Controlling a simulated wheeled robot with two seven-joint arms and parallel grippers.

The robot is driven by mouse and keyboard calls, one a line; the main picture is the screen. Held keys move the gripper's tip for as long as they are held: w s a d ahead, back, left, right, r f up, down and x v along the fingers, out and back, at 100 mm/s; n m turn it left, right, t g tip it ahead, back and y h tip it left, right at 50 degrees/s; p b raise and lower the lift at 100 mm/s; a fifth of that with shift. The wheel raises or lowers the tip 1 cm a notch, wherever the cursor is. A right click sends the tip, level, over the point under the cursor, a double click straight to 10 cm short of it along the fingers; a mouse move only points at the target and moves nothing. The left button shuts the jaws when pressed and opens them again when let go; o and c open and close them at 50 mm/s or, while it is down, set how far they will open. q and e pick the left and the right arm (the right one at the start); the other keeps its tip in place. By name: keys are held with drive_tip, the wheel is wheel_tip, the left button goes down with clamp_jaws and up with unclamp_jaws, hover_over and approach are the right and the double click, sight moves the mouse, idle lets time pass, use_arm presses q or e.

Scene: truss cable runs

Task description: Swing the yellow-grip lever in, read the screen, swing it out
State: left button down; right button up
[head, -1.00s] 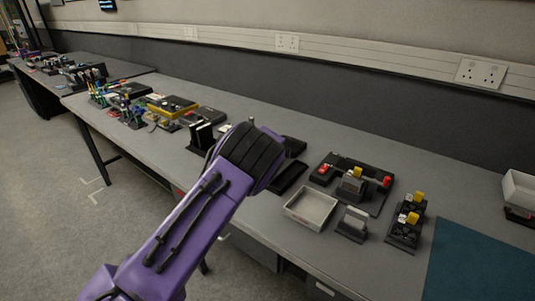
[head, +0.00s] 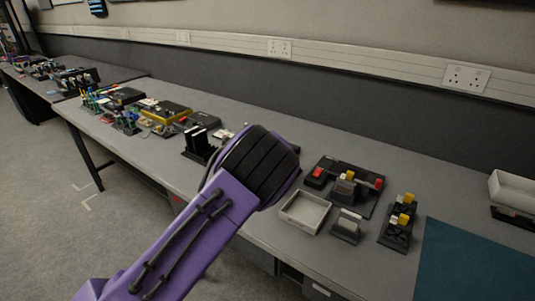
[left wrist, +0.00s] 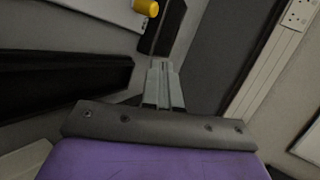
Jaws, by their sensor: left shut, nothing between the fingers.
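A yellow cylindrical grip (left wrist: 146,7) shows at the top edge of the left wrist view, beside a pale surface and a dark strip. I cannot tell whether it is the lever's grip. My left gripper (left wrist: 160,68) is shut and empty, with its fingertips below the yellow grip in the picture and apart from it. In the head view my purple left arm covers the middle of the bench, and its fingers are hidden behind the wrist. No screen can be made out for certain; a small dark display (head: 98,6) hangs on the far wall. My right gripper is not in view.
Right of my arm are a grey tray (head: 304,212), a black fixture with red ends (head: 316,178), and yellow-topped black stands (head: 397,234). A teal mat (head: 475,262) lies at right. Several devices (head: 165,112) crowd the bench at left. Sockets (head: 467,79) line the wall.

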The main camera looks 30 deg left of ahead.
use_arm(q)
drive_tip(key=d, duration=0.1)
drive_tip(key=d+r, duration=0.1)
drive_tip(key=d, duration=0.1)
drive_tip(key=shift+s+r, duration=0.2)
drive_tip(key=shift+s, duration=0.15)
drive_tip(key=shift+s+a, duration=0.1)
drive_tip(key=shift+a, duration=0.05)
